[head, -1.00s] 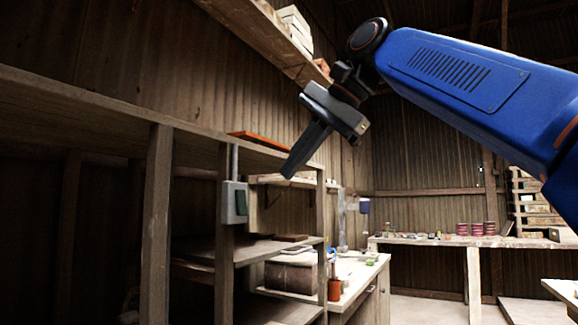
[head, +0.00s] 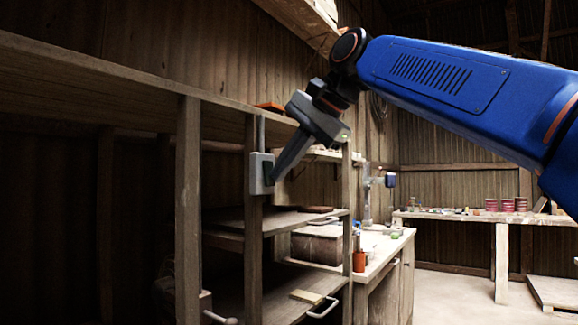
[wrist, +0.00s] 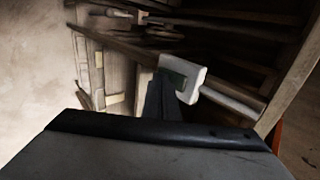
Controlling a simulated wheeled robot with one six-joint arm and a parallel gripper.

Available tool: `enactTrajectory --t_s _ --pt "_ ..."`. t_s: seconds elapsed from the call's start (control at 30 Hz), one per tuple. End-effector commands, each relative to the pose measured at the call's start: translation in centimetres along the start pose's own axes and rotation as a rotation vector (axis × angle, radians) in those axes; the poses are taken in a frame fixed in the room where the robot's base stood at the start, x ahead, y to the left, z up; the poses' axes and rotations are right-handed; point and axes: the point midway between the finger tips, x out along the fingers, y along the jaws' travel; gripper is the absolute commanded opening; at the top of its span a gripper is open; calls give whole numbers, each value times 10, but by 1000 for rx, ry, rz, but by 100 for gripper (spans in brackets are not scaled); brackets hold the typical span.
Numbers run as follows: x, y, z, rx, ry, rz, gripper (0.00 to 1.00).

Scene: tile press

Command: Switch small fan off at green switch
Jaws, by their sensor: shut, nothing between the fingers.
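The green switch (head: 268,172) is on the side of a light grey switch box (head: 256,174) mounted on a wooden shelf post. In the wrist view the green switch (wrist: 174,79) shows on the pale box (wrist: 190,75), just beyond the fingertips. My gripper (head: 273,180) is shut and empty, its fingers pointing down and left. The fingertips are at or very near the green switch and partly cover it; I cannot tell if they touch it. In the wrist view my gripper (wrist: 165,84) reaches up to the box. I cannot make out the small fan for certain.
A conduit (head: 261,131) runs up from the box along the post. Wooden shelves (head: 275,219) stand around it, with a shelf board close above. A workbench (head: 378,248) with an orange-brown pot (head: 359,261) lies behind to the right. Open floor is at the far right.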

Motion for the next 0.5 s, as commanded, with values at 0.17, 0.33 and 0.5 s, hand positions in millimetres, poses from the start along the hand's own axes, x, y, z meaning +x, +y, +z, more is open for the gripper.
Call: enactTrajectory --t_s 0.17,0.33,0.5 --pt "0 0 0 0 0 0 0" --pt "0 0 0 -1 -1 -14 0" --pt "5 -1 1 -2 -3 -83 0"
